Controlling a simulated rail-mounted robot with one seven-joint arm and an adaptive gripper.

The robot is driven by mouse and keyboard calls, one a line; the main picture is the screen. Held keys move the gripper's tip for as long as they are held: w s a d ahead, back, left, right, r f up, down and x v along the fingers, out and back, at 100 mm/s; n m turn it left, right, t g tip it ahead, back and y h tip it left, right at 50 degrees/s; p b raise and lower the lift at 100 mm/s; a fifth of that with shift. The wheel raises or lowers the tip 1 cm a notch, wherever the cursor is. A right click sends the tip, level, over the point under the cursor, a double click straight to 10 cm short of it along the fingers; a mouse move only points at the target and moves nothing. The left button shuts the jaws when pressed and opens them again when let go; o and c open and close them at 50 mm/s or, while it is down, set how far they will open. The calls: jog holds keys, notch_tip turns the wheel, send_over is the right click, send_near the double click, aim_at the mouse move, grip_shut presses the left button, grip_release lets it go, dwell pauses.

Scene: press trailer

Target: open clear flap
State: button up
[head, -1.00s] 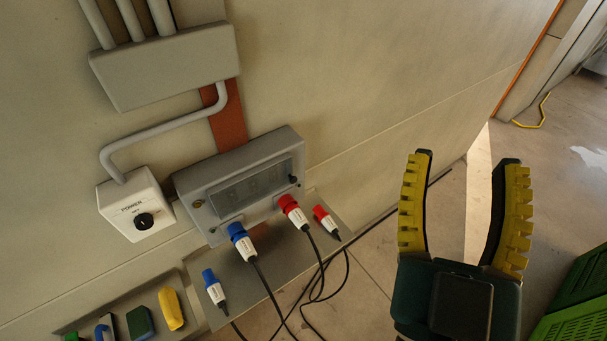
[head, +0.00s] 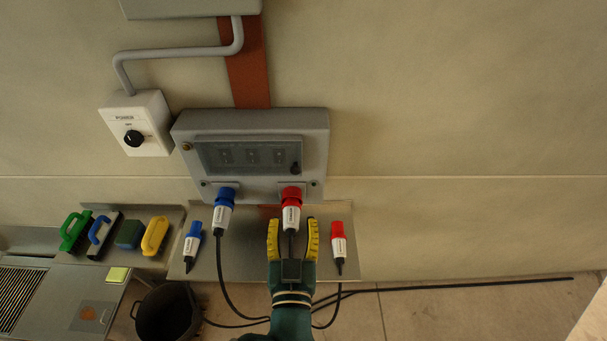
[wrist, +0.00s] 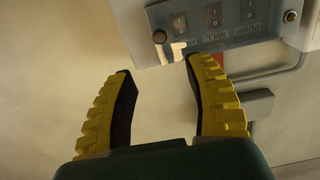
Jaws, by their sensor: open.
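The clear flap (head: 250,157) is a see-through cover on the front of the grey wall box (head: 318,130), lying closed over several switches. A black knob (head: 294,168) sits at its lower right corner. In the wrist view the flap (wrist: 226,36) is at the top right, with the black knob (wrist: 159,36) at its left end. My gripper (head: 293,224) is open and empty, its yellow-ridged fingers pointing up, below the flap and the red plug. In the wrist view the gripper (wrist: 160,68) points towards the box, and no contact with the flap shows.
A blue plug (head: 224,205) and a red plug (head: 291,205) sit in the box's underside. A loose blue plug (head: 193,243) and red plug (head: 338,243) lie on the metal shelf (head: 349,220). A power switch box (head: 150,135) is at upper left. The wall to the right is bare.

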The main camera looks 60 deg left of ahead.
aim_at(295, 173)
jog(key=p+x, duration=0.3)
jog(key=x, duration=1.2)
jog(key=shift+w+p, duration=0.1)
jog(key=shift+p, duration=0.25)
grip_shut()
